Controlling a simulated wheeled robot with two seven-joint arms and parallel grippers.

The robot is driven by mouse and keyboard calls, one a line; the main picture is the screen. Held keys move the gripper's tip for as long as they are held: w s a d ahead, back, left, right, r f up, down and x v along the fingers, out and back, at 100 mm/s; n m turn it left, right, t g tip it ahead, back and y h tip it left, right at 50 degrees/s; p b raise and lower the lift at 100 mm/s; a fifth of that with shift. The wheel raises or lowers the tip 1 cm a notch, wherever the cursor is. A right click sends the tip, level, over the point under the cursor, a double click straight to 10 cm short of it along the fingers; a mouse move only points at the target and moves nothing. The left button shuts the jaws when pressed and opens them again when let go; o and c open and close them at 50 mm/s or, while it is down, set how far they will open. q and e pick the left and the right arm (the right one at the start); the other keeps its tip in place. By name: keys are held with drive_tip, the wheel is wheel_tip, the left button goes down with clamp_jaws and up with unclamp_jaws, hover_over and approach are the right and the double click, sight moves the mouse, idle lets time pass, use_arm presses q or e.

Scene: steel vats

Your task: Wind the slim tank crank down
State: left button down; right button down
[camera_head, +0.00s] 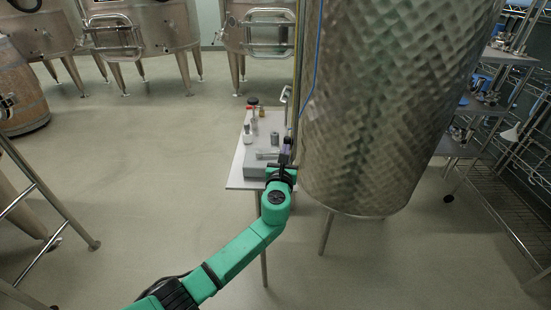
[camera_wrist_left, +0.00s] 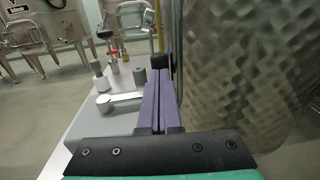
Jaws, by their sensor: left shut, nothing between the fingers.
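The slim tank (camera_head: 385,100) is a tall patterned steel cylinder on legs, right of centre in the head view; its wall (camera_wrist_left: 240,70) fills the right of the left wrist view. A thin upright post (camera_head: 298,75) runs along its left side. A small bent pale bar (camera_head: 285,93) shows beside the post; I cannot tell whether it is the crank. My left gripper (camera_head: 286,147) is shut and empty, close to the tank's left side above the small table. Its purple fingers (camera_wrist_left: 158,95) show together in the wrist view, with a dark piece at their tips. My right gripper is out of view.
A small white table (camera_head: 236,178) stands left of the tank, with a grey box, bottles and a pale lever-shaped item (camera_wrist_left: 122,98) on it. Steel vats (camera_head: 150,25) line the back. Wire shelving (camera_head: 500,180) stands at the right. The floor at left centre is clear.

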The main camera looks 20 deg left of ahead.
use_arm(q)
drive_tip(key=shift+w+n+g+y+b, duration=0.2)
drive_tip(key=shift+w+n+y, duration=0.25)
drive_tip(key=shift+y, duration=0.3)
drive_tip(key=shift+w+n+g+y+b, duration=0.1)
drive_tip(key=shift+w+n+y+b, duration=0.15)
drive_tip(key=shift+n+y, duration=0.4)
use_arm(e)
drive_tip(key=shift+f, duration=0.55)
use_arm(q)
drive_tip(key=shift+w, duration=0.1)
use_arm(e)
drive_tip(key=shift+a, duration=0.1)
